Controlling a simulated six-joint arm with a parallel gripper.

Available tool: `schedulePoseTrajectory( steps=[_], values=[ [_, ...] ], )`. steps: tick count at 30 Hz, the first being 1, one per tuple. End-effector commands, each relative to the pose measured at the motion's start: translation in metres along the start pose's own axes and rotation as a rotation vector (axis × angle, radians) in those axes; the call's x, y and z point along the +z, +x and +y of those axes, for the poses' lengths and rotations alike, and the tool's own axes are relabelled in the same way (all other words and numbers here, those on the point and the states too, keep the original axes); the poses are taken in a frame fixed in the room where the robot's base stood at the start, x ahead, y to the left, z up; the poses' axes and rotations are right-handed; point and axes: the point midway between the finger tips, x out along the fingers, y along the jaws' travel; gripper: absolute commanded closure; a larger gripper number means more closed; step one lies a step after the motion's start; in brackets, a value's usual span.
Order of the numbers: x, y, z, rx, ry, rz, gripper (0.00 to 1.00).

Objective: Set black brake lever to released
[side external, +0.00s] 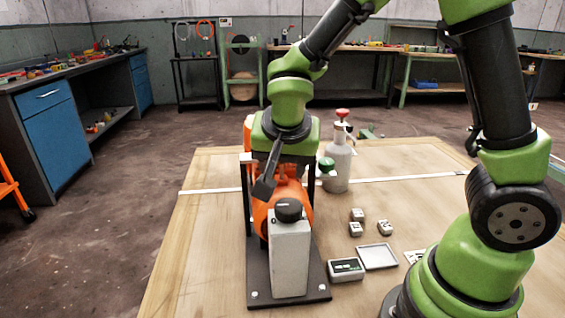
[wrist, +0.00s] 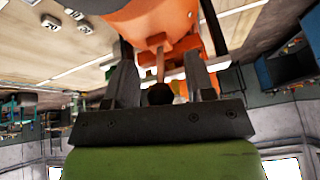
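In the wrist view, a black ball knob (wrist: 160,94) on a thin brown stem sits between the two fingers of my gripper (wrist: 159,55), close to the palm; I take it for the brake lever. The fingers stand apart, with a gap on each side of the knob, so they do not appear closed on it. The stem runs up toward the orange machine (wrist: 185,15). In the side view, the orange machine (side external: 258,214) stands under my wrist. A dark angled bar (side external: 265,186) hangs there; I cannot tell whether it is a finger or a lever.
A grey box (side external: 289,258) with a black knob (side external: 289,209) stands in front on the black base plate (side external: 318,288). A grey bottle (side external: 339,165) with a red top stands behind. Small marked blocks (side external: 357,214), a shallow tray (side external: 378,257) and a meter (side external: 346,269) lie to the right.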

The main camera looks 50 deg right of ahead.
Motion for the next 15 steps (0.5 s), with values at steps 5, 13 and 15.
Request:
schedulePoseTrajectory(
  steps=[5,13,15],
  values=[
    [0.000,0.000,0.000,-0.001,0.000,0.000,0.51],
    [0.000,-0.032,-0.002,-0.009,0.002,0.002,0.51],
    [0.000,-0.047,-0.002,-0.011,0.002,0.003,0.51]
  ],
)
